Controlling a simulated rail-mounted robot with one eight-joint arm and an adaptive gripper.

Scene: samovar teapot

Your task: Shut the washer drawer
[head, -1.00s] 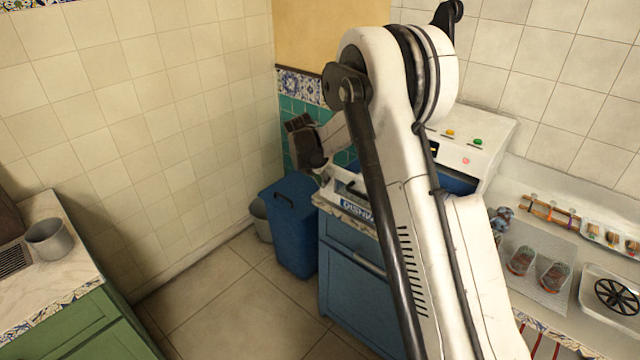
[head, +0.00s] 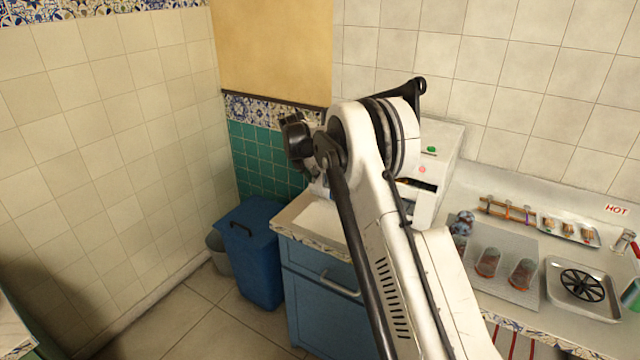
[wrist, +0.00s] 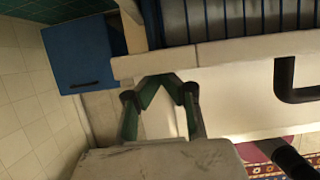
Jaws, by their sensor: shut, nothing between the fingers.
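In the wrist view, the drawer's white front (wrist: 235,75) runs across the picture, with a black handle (wrist: 290,85) at the right. Blue slats of the rack (wrist: 230,18) show behind its top edge, so the drawer stands at least partly out. My gripper (wrist: 163,80) is shut and empty, its tips at the left part of the front. I cannot tell whether they touch it. In the head view, my arm hides the drawer front and fingertips.
A blue bin (head: 255,255) stands left of the blue cabinet (head: 315,305). At right are glasses (head: 488,262) on a mat and a tray (head: 605,300) with a black wheel-shaped thing. Tiled walls close the corner.

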